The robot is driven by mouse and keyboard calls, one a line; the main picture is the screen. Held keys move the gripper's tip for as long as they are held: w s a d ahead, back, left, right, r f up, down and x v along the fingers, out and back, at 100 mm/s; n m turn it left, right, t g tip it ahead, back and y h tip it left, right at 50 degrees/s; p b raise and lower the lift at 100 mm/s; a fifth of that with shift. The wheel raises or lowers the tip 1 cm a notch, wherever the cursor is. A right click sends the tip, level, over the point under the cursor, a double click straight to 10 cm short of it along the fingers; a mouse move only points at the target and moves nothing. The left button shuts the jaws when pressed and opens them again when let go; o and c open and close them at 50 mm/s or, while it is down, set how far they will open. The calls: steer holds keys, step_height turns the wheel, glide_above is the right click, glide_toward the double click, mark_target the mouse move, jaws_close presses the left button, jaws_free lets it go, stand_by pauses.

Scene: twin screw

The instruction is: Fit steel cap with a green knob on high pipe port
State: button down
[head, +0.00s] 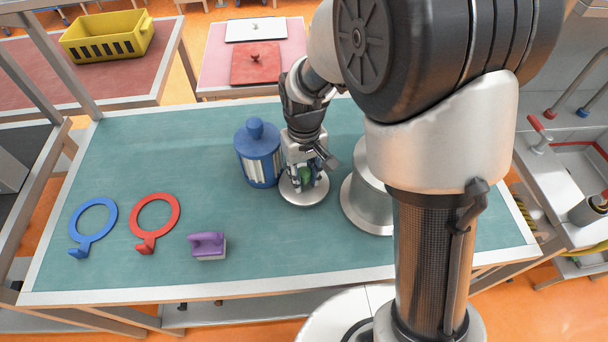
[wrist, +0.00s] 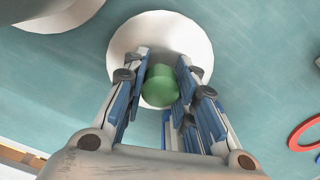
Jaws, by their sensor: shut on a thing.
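The steel cap (head: 304,194) is a pale round disc on or just above the teal table top; I cannot tell which. Its green knob (head: 305,175) stands up from the middle. In the wrist view the cap (wrist: 128,45) spreads out beyond the fingers, with the green knob (wrist: 160,86) between them. My gripper (head: 304,180) points down from above and is shut on the green knob. In the wrist view my gripper (wrist: 162,84) has one finger on each side of the knob. I cannot make out the high pipe port in either view.
A blue lidded canister (head: 258,158) stands close left of my gripper. A steel cylinder (head: 366,205) stands close right, partly behind my arm. Blue (head: 93,217) and red rings (head: 156,212) and a purple-handled block (head: 208,246) lie left. The table's left middle is clear.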

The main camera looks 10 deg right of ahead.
steer(key=shift+f, duration=0.1)
steer(key=c, duration=1.3)
jaws_free()
